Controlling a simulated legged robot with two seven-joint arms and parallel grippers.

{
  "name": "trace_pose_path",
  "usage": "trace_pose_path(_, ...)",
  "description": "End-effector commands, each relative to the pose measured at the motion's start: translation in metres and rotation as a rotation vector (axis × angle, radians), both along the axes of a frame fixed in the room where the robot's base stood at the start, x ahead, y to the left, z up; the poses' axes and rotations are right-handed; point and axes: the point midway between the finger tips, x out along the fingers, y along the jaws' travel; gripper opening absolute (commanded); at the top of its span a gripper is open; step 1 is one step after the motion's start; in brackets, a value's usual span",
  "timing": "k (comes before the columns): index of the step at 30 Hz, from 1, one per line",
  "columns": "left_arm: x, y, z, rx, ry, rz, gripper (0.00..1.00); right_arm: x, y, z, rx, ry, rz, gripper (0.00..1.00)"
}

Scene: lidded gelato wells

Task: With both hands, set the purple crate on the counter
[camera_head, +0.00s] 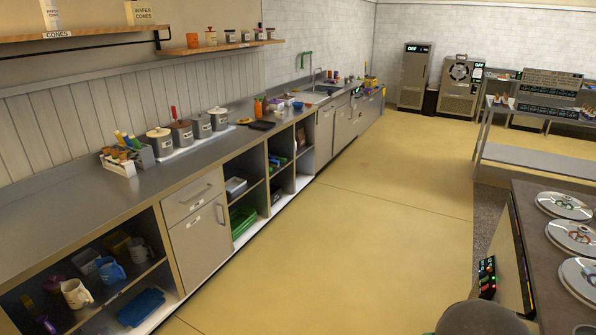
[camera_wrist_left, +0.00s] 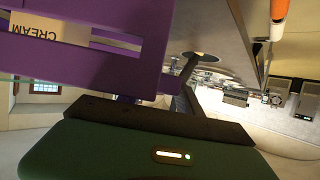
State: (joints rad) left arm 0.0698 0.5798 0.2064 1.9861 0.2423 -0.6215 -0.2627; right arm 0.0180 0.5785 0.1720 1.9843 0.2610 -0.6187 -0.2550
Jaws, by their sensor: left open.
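The purple crate (camera_wrist_left: 110,68) fills the upper left of the left wrist view, with a label reading CREAM upside down and a long slot in its side. It does not show in the head view. My left gripper (camera_wrist_left: 155,101) is open, its dark parts just by the crate's lower edge; I cannot tell whether they touch it. The long grey counter (camera_head: 190,170) runs along the left wall in the head view, with a bare stretch at its near end. My right gripper is in neither view.
On the counter stand a caddy of bottles (camera_head: 120,160), several lidded canisters (camera_head: 159,142), a black tray (camera_head: 262,125) and a sink (camera_head: 318,94). Open shelves lie below. A dark worktop with round lids (camera_head: 564,206) is at right. The yellow floor (camera_head: 350,200) between is clear.

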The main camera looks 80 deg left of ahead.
Motion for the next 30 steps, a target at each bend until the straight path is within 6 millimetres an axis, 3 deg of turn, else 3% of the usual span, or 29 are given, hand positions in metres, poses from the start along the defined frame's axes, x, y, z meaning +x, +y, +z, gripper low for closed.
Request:
trace_pose_path(7, -0.0003, -0.0007, -0.0008, 0.001, 0.002, -0.001, 0.46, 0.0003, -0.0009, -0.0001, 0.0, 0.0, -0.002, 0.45)
trace_pose_path(13, -0.0005, -0.0008, -0.0009, 0.0, 0.002, -0.002, 0.7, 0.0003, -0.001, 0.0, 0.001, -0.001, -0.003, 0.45)
trace_pose_path(19, -0.0004, -0.0008, -0.001, 0.0, 0.003, -0.002, 0.7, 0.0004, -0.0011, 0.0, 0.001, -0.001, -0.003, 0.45)
trace_pose_path(24, -0.0008, -0.0009, -0.0023, 0.0, 0.005, -0.002, 0.5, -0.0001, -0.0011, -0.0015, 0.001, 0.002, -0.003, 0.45)
trace_pose_path(30, -0.0006, -0.0008, -0.0017, 0.0, 0.004, -0.002, 0.5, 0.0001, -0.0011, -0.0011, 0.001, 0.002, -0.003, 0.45)
